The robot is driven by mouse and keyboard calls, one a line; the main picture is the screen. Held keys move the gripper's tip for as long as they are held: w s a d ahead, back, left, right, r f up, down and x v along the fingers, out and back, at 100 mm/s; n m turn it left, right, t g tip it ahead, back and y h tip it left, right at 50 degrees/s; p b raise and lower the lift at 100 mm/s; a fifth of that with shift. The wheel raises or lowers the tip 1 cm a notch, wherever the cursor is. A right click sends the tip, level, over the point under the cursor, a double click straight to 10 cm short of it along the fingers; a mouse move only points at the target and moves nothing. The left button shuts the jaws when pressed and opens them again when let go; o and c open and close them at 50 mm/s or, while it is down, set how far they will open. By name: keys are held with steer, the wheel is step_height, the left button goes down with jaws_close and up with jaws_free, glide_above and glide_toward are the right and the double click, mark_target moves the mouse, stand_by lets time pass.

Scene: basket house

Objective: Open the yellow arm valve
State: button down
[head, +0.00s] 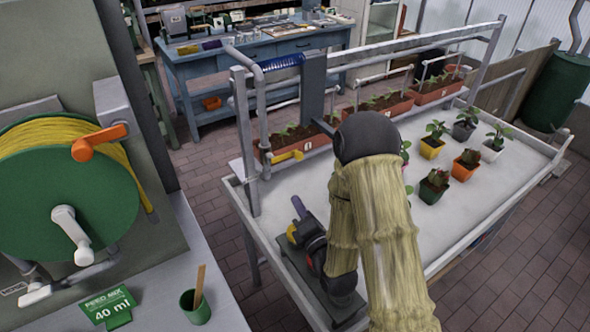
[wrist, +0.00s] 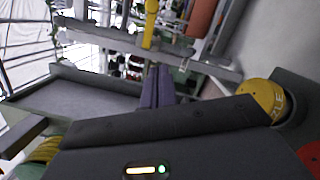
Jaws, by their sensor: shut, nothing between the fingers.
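The yellow arm valve (head: 285,157) is a small yellow lever in front of the left planter, low on the pipe frame. In the wrist view the yellow lever (wrist: 149,24) shows upright near the top edge, beyond the fingertips. My gripper (head: 298,206) is shut and empty, with its purple fingers together. It is over the left part of the white table, below the lever in the picture and apart from it. In the wrist view the shut fingers of my gripper (wrist: 157,85) point towards the lever, with a gap between. The lever's pivot is too small to make out.
Grey pipework (head: 262,120) rises left of the lever, and a flat grey post (head: 313,87) stands just right of it. The left planter (head: 290,141) is behind. Several small pots stand right of my arm on the white table (head: 495,185). A green hose reel (head: 60,190) is at left.

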steer(key=shift+w+b, duration=0.15)
steer(key=shift+b, duration=0.3)
steer(key=b, duration=0.2)
steer(key=w+b, duration=0.1)
steer(key=b, duration=0.2)
steer(key=shift+w+a+f, duration=0.15)
steer(key=shift+w+a, duration=0.05)
steer(key=shift+a, duration=0.15)
steer(key=shift+w+b, duration=0.25)
steer(key=shift+b, duration=0.45)
steer(key=shift+b, duration=0.7)
steer(key=w+r+p, duration=0.3)
steer(key=w+p, duration=0.1)
steer(key=w, duration=0.5)
steer(key=shift+a, duration=0.3)
